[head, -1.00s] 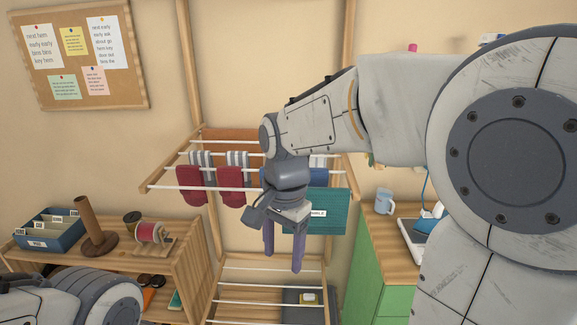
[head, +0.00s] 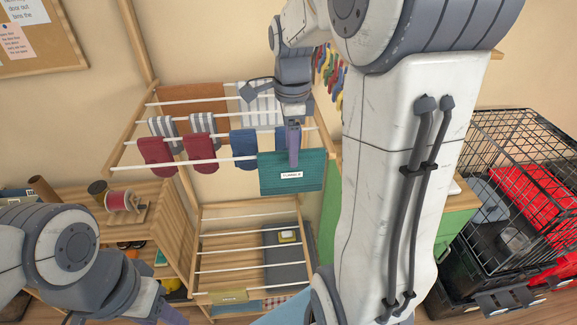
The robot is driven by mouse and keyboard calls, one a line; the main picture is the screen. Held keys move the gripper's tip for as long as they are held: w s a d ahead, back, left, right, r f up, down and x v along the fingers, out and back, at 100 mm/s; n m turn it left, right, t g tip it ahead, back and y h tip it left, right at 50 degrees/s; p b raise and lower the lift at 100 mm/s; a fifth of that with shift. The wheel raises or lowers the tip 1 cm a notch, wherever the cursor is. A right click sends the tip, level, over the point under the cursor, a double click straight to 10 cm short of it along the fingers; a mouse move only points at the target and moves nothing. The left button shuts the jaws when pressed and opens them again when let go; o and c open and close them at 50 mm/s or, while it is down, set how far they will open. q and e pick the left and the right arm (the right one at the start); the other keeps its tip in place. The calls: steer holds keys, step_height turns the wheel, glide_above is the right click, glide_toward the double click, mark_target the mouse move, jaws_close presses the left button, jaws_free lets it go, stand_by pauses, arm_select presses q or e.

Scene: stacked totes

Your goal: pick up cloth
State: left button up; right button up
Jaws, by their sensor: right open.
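Several cloth pieces hang on a wooden drying rack with white rods (head: 215,163). A teal cloth (head: 270,182) with a white label hangs at the front right. A rust-brown cloth (head: 190,97) and a grey-striped cloth (head: 258,97) hang further back. My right gripper (head: 293,160) points down, open, with its purple fingers seen nearly edge-on in front of the teal cloth's upper part. I cannot tell whether they touch it. Nothing shows held. My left gripper (head: 172,315) shows only partly at the bottom edge; its jaws are unclear.
Red socks (head: 156,153) and blue socks (head: 243,150) hang beside the teal cloth. A lower rack tier holds a grey folded item (head: 283,262). A shelf with a red spool (head: 120,201) stands left. A black wire crate (head: 515,190) stands right.

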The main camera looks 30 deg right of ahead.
mark_target(291, 172)
steer(key=shift+f, duration=0.45)
step_height(291, 172, down, 5)
steer(key=shift+s+a+f+p, duration=0.1)
steer(key=shift+a+f+p, duration=0.1)
steer(key=shift+p, duration=0.85)
jaws_close()
